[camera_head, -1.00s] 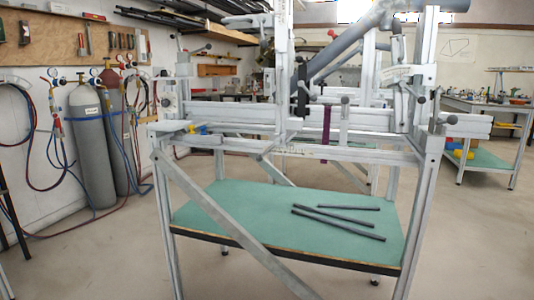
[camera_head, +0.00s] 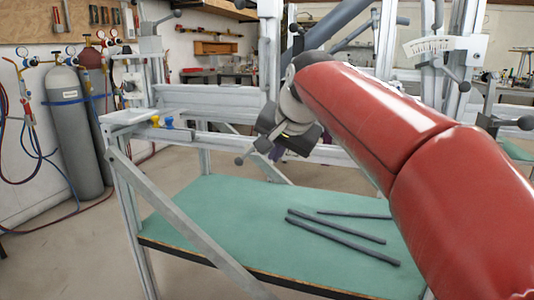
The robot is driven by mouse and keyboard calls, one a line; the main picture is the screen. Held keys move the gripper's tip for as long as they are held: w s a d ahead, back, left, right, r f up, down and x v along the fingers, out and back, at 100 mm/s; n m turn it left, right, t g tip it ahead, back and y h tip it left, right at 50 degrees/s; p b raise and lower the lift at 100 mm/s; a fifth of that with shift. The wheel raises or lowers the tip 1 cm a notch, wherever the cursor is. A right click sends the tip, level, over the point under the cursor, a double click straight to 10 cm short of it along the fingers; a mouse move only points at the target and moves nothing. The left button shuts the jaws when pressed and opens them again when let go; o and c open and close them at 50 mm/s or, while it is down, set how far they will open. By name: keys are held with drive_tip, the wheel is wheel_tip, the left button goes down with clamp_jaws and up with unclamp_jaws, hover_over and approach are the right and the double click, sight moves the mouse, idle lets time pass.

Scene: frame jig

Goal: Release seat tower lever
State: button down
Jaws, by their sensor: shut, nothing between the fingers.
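My gripper (camera_head: 284,148) is shut and empty at the end of my red arm, in front of the jig's middle post and lower rail. Its fingers are dark and partly hard to make out.
A green shelf (camera_head: 215,215) with several dark tubes (camera_head: 340,236) lies below. Other knobbed levers (camera_head: 462,83) sit at the right near a scale plate (camera_head: 430,46). My arm covers much of the right side. Gas cylinders (camera_head: 72,130) stand at the left wall.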

sight(251, 151)
drive_tip(key=shift+w+a+r, duration=0.15)
drive_tip(key=shift+w+r, duration=0.05)
drive_tip(key=shift+w, duration=0.25)
drive_tip(key=shift+w+a+r, duration=0.15)
drive_tip(key=shift+w+r, duration=0.05)
drive_tip(key=shift+w, duration=0.2)
drive_tip(key=w+a+f, duration=0.5)
drive_tip(key=w+f, duration=0.2)
drive_tip(key=w, duration=0.1)
drive_tip(key=shift+a, duration=0.25)
